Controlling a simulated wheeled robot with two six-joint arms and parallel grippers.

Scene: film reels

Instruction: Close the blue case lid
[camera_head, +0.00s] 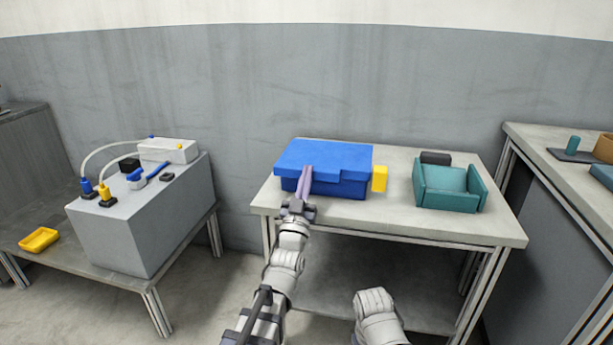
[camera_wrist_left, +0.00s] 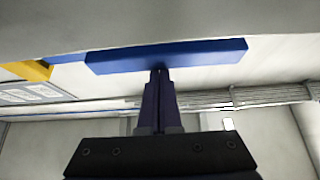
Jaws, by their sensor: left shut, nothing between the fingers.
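The blue case (camera_head: 345,188) stands on the table in the middle of the head view. Its blue lid (camera_head: 335,155) lies over the top and looks flat; I cannot tell whether it is fully down. My left gripper (camera_head: 307,170) is shut and empty, with its fingers at the front of the case by the lid's front edge. In the left wrist view the shut fingertips (camera_wrist_left: 160,72) are right at a long blue edge (camera_wrist_left: 200,53); whether they touch it is unclear. My right arm shows only in part at the bottom, and its gripper is not in view.
A yellow block (camera_head: 380,178) is at the case's right side. A teal open box (camera_head: 450,200) and a dark block (camera_head: 435,158) are further right on the table (camera_head: 400,222). A grey bench unit (camera_head: 150,230) with cables stands left.

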